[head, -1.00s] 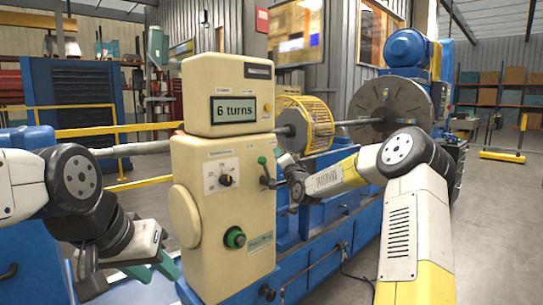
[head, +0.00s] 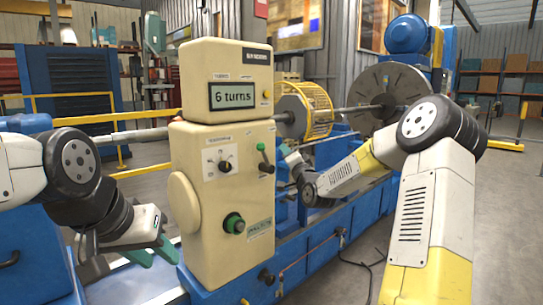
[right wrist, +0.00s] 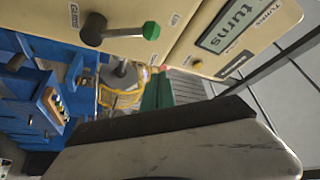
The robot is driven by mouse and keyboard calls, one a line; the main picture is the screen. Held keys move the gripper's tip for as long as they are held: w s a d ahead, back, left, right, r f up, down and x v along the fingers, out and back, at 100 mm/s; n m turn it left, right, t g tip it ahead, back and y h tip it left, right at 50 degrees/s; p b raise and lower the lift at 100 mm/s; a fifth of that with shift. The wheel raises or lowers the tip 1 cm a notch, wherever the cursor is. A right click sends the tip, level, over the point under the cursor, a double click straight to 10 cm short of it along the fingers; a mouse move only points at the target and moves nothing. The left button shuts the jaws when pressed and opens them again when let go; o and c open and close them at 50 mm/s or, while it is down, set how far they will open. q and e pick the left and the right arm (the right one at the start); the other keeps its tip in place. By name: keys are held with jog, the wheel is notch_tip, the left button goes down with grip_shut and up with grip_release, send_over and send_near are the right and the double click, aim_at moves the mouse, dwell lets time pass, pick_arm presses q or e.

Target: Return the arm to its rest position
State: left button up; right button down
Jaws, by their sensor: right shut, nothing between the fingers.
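My right arm reaches in from the right in the head view, bent at the elbow. Its gripper (head: 283,150) is small and partly hidden there, just right of the cream control box (head: 225,270). In the right wrist view the green fingers (right wrist: 158,90) are together and empty, apart from the lever (right wrist: 125,32) with its green tip.
The box display (head: 232,95) reads "6 turns". A selector knob (head: 224,166) and a green button (head: 234,223) are on its front. A yellow winding cage (head: 305,110) and a grey disc (head: 383,95) stand behind. The floor at right is clear.

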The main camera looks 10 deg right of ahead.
jog(key=s+a+f+n+g+h, duration=0.1)
jog(key=s+a+n+g, duration=0.45)
jog(key=s, duration=0.45)
jog(key=s+d+f+n+g, duration=0.1)
jog(key=s+g, duration=0.2)
jog(key=s, duration=0.8)
jog(key=s+d+f+n+g+h, duration=0.1)
jog(key=s+f+g, duration=0.1)
jog(key=s, duration=1)
jog(key=s+d+f+n+g, duration=0.1)
jog(key=s+g, duration=0.3)
jog(key=s, duration=0.7)
jog(key=shift+s+f+n+h, duration=0.35)
jog(key=shift+f+n, duration=0.1)
jog(key=shift+f, duration=0.3)
jog(key=shift+d+r, duration=0.1)
jog(key=shift+d, duration=0.05)
